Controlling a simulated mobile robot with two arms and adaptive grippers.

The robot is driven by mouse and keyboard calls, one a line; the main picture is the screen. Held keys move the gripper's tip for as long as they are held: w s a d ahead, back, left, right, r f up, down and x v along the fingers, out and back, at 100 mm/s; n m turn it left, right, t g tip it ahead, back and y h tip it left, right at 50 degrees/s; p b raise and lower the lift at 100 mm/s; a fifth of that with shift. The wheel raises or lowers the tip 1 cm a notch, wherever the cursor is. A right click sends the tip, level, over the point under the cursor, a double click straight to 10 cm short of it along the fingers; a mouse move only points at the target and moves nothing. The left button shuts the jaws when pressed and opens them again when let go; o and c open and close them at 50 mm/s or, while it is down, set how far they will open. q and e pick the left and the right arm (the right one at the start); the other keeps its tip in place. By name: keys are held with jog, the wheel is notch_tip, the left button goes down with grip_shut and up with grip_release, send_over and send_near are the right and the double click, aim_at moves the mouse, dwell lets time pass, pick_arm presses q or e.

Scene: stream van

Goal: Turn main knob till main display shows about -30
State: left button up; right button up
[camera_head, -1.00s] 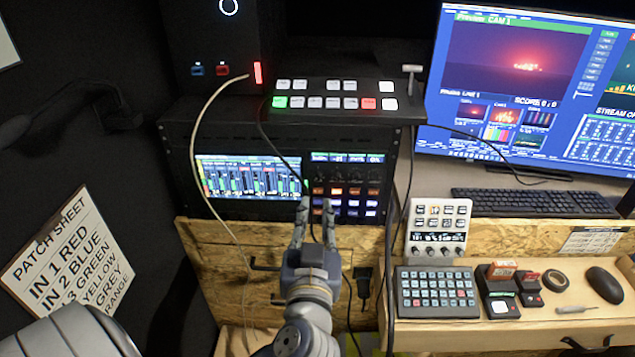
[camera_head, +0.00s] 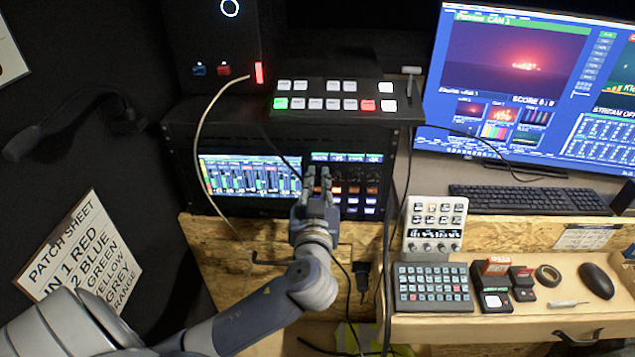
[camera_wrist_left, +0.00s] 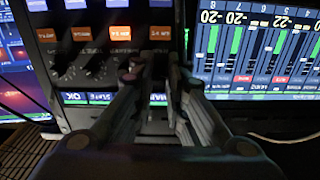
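The rack panel (camera_head: 376,187) has a row of small readout strips (camera_head: 347,157) over dark knobs and lit buttons; the readouts are too small to read. My left gripper (camera_head: 318,173) is at the panel's left side, its fingers over the knob area with a narrow gap between them. In the left wrist view the panel is upside down. The fingertips (camera_wrist_left: 156,73) are close to the knob row, and dark knobs (camera_wrist_left: 92,70) show beside them. Whether a knob sits between the fingers is hidden. My right gripper is not in view.
A meter screen (camera_head: 250,176) with fader bars is left of the panel, and shows beside the fingers in the wrist view (camera_wrist_left: 260,50). A button switcher (camera_head: 335,100) sits above. Cables hang in front of the rack. A keypad (camera_head: 433,287) and desk are at right.

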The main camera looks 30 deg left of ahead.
pick_arm(q)
grip_shut()
jog(key=shift+m, duration=1)
jog(key=shift+o, duration=2.4)
grip_release()
jog(key=v, duration=1.2)
